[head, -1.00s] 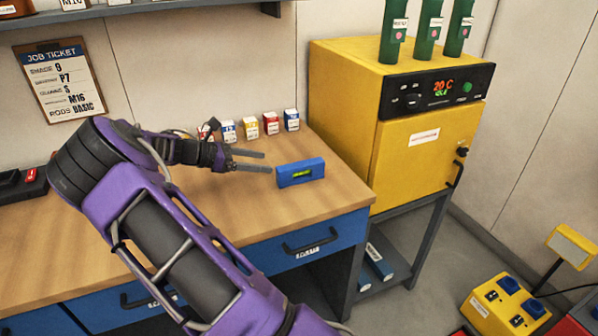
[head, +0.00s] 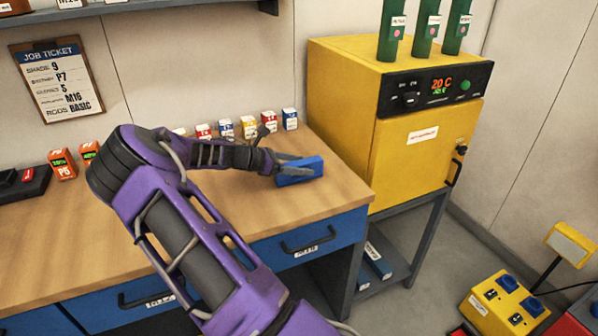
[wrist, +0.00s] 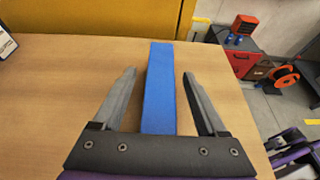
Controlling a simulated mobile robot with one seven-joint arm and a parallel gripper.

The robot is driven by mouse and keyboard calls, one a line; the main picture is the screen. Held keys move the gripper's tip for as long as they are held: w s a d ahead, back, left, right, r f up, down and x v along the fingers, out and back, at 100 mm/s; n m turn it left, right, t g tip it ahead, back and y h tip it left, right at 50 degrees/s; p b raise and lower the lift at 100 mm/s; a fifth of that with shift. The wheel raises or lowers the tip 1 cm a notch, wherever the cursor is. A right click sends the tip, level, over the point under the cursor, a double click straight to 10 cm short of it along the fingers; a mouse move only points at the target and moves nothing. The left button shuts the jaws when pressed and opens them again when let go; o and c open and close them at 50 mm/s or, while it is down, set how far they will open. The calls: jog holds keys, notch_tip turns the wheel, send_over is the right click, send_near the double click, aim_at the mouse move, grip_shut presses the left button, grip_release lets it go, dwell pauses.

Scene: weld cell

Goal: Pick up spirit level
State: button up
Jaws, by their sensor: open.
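The blue spirit level (head: 300,172) stands on the wooden workbench (head: 345,188) near its right end. In the wrist view the level (wrist: 159,88) lies lengthwise between the two grey fingers, with a gap on each side. My gripper (head: 296,168) is open around the level from its left end; in the wrist view my gripper (wrist: 160,80) shows both fingers spread and not touching it. The fingers cover part of the level in the head view, and its green vial is hidden.
Several small labelled boxes (head: 249,126) line the back of the bench by the wall. A yellow oven (head: 420,140) stands just right of the bench. Orange devices (head: 62,163) sit at the back left. The bench in front of the level is clear.

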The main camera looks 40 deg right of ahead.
grip_shut()
dwell(0.3)
